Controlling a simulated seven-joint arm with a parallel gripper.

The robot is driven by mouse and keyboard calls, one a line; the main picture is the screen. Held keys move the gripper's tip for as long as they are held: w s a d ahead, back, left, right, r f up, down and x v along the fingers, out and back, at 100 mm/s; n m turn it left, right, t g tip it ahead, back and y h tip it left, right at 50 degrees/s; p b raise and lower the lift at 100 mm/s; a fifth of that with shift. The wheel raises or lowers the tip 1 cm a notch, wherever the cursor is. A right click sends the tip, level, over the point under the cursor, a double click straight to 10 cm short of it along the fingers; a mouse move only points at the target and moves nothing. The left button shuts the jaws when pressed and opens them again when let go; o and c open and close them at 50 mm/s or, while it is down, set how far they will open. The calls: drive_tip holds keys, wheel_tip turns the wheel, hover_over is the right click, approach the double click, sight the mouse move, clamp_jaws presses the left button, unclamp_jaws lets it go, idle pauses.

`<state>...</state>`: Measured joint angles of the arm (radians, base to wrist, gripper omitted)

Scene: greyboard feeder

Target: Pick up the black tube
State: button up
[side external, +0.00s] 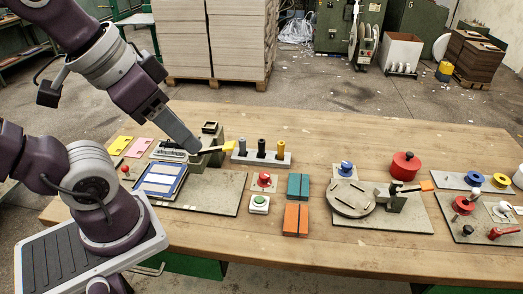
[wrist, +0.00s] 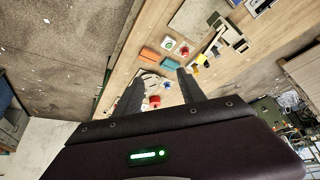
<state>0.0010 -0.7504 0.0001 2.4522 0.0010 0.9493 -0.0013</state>
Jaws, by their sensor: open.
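A black tube (side external: 261,146) stands upright in the middle of a pale rack (side external: 240,159) in the side external view. My gripper (side external: 193,147) is left of the rack, raised over the green feeder block, apart from the tubes. In the wrist view, my gripper (wrist: 160,73) has its two fingers spread with nothing held between them.
In front lie a blue-and-white tray (side external: 160,181), a green button (side external: 259,204), a teal block (side external: 298,186) and an orange block (side external: 296,219). A round turntable (side external: 349,199) stands to the right.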

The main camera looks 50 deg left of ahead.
sight(262, 140)
drive_tip(key=w+a+r+m+g+y, duration=0.1)
drive_tip(key=w+a+r+m+y, duration=0.2)
drive_tip(key=w+a+m+y, duration=0.7)
drive_tip(key=w+a+m+t+y, duration=0.1)
drive_tip(key=w+a+m+t, duration=0.2)
drive_tip(key=w+m, duration=1.3)
wheel_tip(262, 140, down, 26)
drive_tip(key=n, duration=0.1)
drive_tip(key=x, duration=0.8)
drive_tip(key=shift+s+d+f, duration=0.1)
drive_tip(key=shift+s+f, duration=0.1)
drive_tip(key=shift+f, duration=0.15)
drive_tip(key=shift+w+a+f, duration=0.1)
drive_tip(key=shift+a, duration=0.1)
clamp_jaws()
